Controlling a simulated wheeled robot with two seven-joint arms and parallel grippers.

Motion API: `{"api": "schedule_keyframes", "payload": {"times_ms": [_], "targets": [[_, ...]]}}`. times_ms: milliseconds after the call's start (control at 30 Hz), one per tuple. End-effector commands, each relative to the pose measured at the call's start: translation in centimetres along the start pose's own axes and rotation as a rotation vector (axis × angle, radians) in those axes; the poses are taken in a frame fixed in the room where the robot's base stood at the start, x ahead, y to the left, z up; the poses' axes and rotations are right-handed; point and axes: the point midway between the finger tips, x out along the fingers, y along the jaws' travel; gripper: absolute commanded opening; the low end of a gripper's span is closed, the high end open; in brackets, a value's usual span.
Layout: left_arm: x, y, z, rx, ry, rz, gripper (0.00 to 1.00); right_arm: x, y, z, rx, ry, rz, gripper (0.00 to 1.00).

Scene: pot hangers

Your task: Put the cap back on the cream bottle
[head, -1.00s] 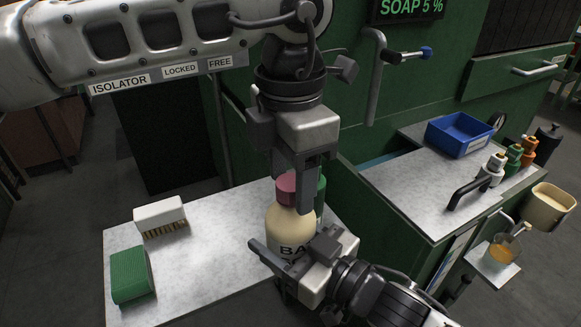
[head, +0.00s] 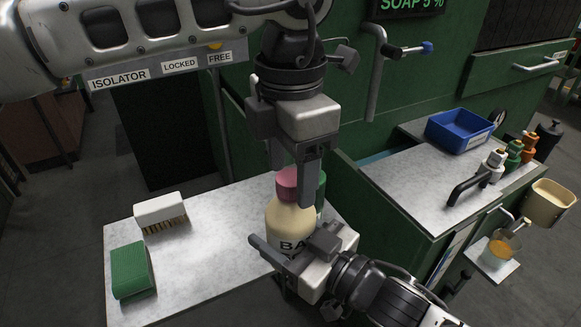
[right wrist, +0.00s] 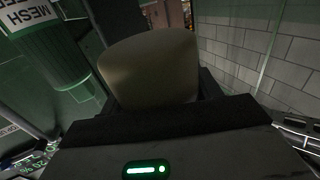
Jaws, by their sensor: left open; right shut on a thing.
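The cream bottle (head: 288,222) stands upright at the right part of the grey worktop, its lettering partly covered. The pink cap (head: 287,182) sits on top of its neck and looks level; the thread is hidden. My left gripper (head: 293,184) points down from above, open, with its fingers on either side of the cap. I cannot tell whether a finger touches it. My right gripper (head: 291,254) is shut on the cream bottle's body from the front right. The bottle also fills the middle of the right wrist view (right wrist: 150,70).
A green bottle (head: 321,188) stands close behind the cream bottle. A white brush (head: 160,211) and a green block (head: 131,270) lie on the worktop's left (head: 215,240). A side counter (head: 410,185) on the right carries a blue bin (head: 459,134) and several small bottles.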

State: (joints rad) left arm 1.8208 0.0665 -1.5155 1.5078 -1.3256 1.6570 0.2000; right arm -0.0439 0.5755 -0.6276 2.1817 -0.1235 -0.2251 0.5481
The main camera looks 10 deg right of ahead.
Motion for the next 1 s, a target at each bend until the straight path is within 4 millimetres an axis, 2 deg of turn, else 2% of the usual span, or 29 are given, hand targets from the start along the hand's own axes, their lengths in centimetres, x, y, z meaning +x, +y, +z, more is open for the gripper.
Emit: {"api": "schedule_keyframes", "payload": {"times_ms": [500, 700, 1000], "targets": [[-9.8, 0.0, 0.1, -0.001, -0.001, 0.002, 0.60, 0.0, 0.0, -0.1, 0.000, 0.002, 0.000, 0.00], [-11.4, 0.0, 0.0, 0.001, 0.001, 0.000, 0.60, 0.0, 0.0, -0.1, 0.000, 0.002, 0.000, 0.00], [-11.5, 0.0, 0.0, 0.001, 0.001, 0.000, 0.60, 0.0, 0.0, -0.1, 0.000, 0.002, 0.000, 0.00]]}}
